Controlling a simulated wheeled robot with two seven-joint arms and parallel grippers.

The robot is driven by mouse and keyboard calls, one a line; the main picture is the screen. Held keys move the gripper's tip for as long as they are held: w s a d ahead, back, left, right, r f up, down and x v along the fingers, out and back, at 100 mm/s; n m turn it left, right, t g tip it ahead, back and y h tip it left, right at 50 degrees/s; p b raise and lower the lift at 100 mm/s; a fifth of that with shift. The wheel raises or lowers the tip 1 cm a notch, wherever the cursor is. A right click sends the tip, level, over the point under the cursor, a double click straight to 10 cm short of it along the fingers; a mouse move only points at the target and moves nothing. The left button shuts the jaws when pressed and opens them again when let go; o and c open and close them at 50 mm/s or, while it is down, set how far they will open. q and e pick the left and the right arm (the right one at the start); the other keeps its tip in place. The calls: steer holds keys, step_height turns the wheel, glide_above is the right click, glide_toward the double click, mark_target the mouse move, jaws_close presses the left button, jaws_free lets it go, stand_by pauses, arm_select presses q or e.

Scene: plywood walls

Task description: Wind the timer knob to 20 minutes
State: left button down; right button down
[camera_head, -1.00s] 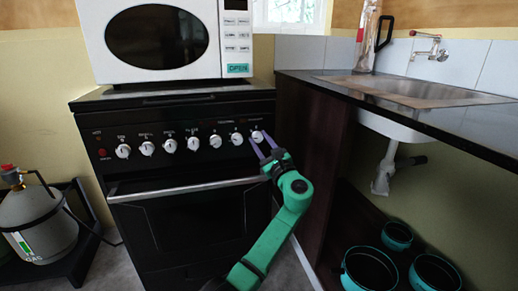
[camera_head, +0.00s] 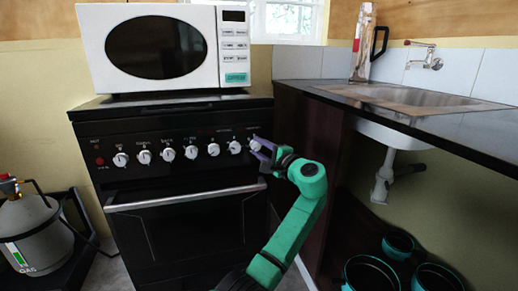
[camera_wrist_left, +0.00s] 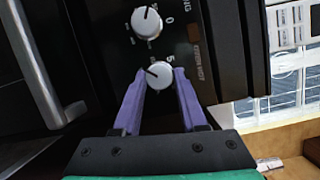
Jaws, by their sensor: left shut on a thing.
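The black cooker (camera_head: 180,130) has a row of several white knobs along its front panel. My left gripper (camera_head: 258,147), with purple fingers, is at the rightmost knob (camera_head: 254,144), which I take to be the timer knob. In the left wrist view this white knob (camera_wrist_left: 159,76) sits between the tips of my left gripper (camera_wrist_left: 158,80), one finger on each side, and it is shut on the knob. A dark pointer line on the knob points to the upper left there. The small dial print is too blurred to read a setting. My right gripper is not in view.
The neighbouring knob (camera_wrist_left: 146,22) is close by in the left wrist view. The oven handle (camera_head: 185,198) runs below the panel. A white microwave (camera_head: 165,48) stands on the cooker. A dark counter (camera_head: 460,130) with a sink is at the right, and a gas cylinder (camera_head: 35,235) at the left.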

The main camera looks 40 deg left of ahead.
arm_select(q)
steer(key=n, duration=0.1)
steer(key=n+h+p, duration=0.1)
steer(key=n, duration=0.1)
steer(key=shift+s+a+r, duration=0.1)
steer(key=shift+s+r, duration=0.05)
steer(key=shift+s, duration=0.05)
steer(key=n+h, duration=0.1)
steer(key=n, duration=0.1)
steer(key=shift+n+p, duration=0.3)
steer(key=shift+n, duration=0.1)
steer(key=shift+s+n+h+p, duration=0.1)
steer(key=shift+n+h+p, duration=0.35)
steer(key=shift+n, duration=0.55)
steer(key=shift+n+t+h, duration=0.5)
steer(key=shift+n+h, duration=0.05)
steer(key=shift+n, duration=0.65)
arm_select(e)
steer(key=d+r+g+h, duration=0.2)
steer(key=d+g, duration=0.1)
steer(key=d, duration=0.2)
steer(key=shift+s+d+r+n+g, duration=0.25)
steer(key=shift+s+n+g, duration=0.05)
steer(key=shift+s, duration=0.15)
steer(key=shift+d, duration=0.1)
